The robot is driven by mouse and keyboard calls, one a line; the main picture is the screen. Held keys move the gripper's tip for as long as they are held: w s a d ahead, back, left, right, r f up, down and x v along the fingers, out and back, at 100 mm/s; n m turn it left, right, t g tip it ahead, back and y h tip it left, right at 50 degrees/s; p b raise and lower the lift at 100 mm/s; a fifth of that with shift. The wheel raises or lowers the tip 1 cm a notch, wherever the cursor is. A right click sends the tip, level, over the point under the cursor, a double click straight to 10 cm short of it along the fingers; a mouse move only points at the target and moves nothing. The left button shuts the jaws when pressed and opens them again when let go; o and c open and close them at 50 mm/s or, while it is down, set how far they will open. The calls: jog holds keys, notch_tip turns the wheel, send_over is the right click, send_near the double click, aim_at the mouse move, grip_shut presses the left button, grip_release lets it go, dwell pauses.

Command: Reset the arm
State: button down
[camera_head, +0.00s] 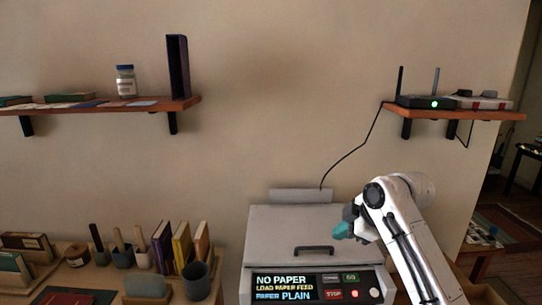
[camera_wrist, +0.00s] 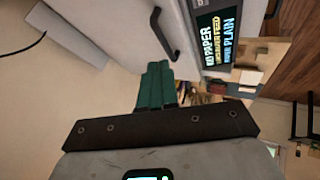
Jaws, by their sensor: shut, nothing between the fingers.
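My gripper (camera_head: 343,230) is in front of the grey copier-like machine (camera_head: 275,222), near the right side of its lid. In the wrist view my gripper's teal fingers (camera_wrist: 156,86) are together with nothing between them. My white arm reaches up from the lower right and bends down to the left at its elbow. The machine has a dark lid handle (camera_head: 314,250), left of my gripper. Its display (camera_head: 284,287) reads "NO PAPER", "LOAD PAPER FEED" and "PLAIN". The display also shows in the wrist view (camera_wrist: 218,38).
A wooden table (camera_head: 75,285) at the lower left holds books, brushes and a dark cup (camera_head: 196,280). A left wall shelf (camera_head: 150,105) bears a jar and a dark upright book. A right shelf (camera_head: 480,115) bears a router with a hanging cable. The wall between the shelves is bare.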

jog(key=s+f+m+g+h, duration=0.15)
jog(key=s+f+m, duration=0.75)
jog(key=s+f, duration=1.35)
jog(key=s+d+f+m+g+h, duration=0.1)
jog(key=s+d+m, duration=0.3)
jog(key=s, duration=0.9)
jog(key=s+d+f+m+g+h, duration=0.2)
jog(key=s+d, duration=0.4)
jog(key=s, duration=0.8)
jog(key=shift+f+m, duration=0.7)
jog(key=shift+m, duration=0.3)
jog(key=shift+h, duration=0.25)
